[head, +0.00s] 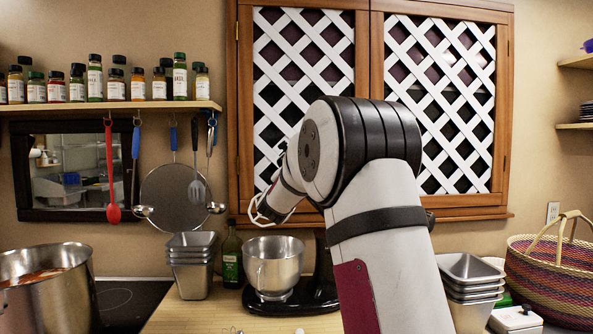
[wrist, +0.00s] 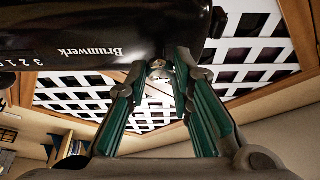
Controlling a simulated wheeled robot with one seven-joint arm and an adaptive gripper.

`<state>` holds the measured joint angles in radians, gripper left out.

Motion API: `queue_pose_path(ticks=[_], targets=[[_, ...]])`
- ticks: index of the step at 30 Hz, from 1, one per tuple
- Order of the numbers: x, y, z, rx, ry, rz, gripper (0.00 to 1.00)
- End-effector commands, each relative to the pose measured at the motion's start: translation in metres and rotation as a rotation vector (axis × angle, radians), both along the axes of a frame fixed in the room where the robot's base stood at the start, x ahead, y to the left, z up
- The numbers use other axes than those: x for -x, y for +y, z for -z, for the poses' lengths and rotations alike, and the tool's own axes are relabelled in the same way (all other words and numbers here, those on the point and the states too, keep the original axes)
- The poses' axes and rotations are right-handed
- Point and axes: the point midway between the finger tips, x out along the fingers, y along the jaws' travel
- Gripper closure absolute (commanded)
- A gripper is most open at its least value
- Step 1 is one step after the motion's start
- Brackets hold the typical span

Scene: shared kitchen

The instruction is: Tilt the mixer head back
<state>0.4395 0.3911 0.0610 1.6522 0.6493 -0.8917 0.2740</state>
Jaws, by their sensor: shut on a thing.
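The mixer's steel bowl (head: 274,265) stands on its black base (head: 312,297) on the counter, its open top uncovered in the head view. The mixer head is not clearly visible there; my arm covers the space beside the bowl.
Stacked metal tins (head: 192,262) and a green bottle (head: 232,258) stand left of the mixer. A large pot (head: 45,300) is at far left. More tins (head: 470,280) and a woven basket (head: 555,275) are at right. Utensils hang below the spice shelf (head: 110,106).

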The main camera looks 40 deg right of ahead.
Motion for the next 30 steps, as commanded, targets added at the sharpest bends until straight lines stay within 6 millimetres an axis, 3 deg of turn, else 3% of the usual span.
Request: queue_pose_path(ticks=[4, 5, 7, 20, 30], targets=[[-0.002, 0.003, -0.001, 0.003, 0.001, -0.005, 1.00], [-0.002, 0.003, -0.001, 0.003, 0.001, -0.005, 0.74], [-0.002, 0.003, 0.000, 0.002, 0.002, -0.005, 0.58], [0.003, 0.008, 0.003, 0.000, 0.003, -0.005, 0.58], [0.041, 0.056, 0.018, 0.001, 0.003, -0.006, 0.58]])
